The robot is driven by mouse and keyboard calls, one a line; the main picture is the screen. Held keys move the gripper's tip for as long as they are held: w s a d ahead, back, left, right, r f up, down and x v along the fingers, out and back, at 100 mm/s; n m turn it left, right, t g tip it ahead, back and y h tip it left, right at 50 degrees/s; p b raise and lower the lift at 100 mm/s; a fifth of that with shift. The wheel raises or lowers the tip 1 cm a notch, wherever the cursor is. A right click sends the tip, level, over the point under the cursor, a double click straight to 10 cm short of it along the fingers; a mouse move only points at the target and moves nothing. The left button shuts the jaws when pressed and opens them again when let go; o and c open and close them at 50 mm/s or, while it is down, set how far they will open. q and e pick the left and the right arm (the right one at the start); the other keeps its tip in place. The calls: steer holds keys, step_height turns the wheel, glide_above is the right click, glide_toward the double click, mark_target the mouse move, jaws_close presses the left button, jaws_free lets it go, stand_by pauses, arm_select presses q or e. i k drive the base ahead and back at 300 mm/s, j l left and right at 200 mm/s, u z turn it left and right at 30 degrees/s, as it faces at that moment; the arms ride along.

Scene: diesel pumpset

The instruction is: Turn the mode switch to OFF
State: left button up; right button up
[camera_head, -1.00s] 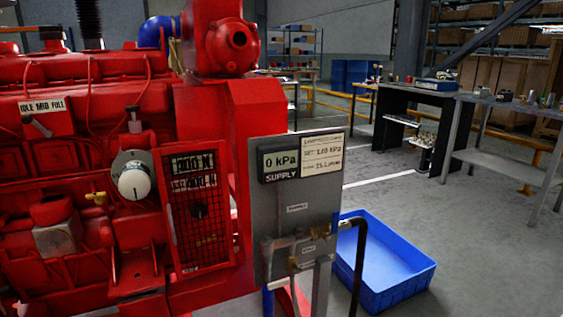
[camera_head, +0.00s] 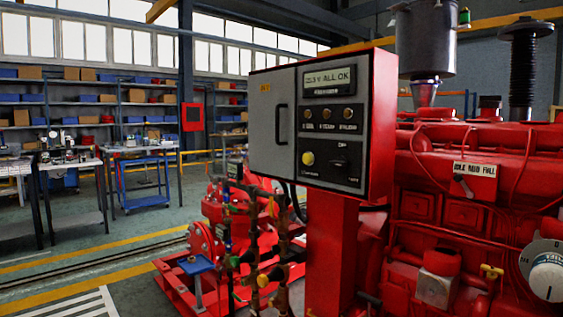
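A red control cabinet (camera_head: 382,130) with a grey front stands on a red post at the middle of the head view. Its dark panel (camera_head: 331,180) carries a small display (camera_head: 329,81) that ends in "ALL OK". Below the display is a row of three small round indicators or buttons (camera_head: 327,114). Lower down are a yellow button (camera_head: 308,158) and a black switch (camera_head: 341,162), which may be the mode switch; its labels are too small to read. Neither of my grippers is in view.
The red engine (camera_head: 450,200) fills the right side, with a lever by an "IDLE MID FULL" plate (camera_head: 475,169) and a white dial (camera_head: 547,275) at the edge. Pipes and valves (camera_head: 262,235) stand left of the post. Workbenches (camera_head: 70,165) are at far left; floor before them is open.

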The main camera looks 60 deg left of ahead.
mark_target(340, 163)
steer(key=u, duration=1.5)
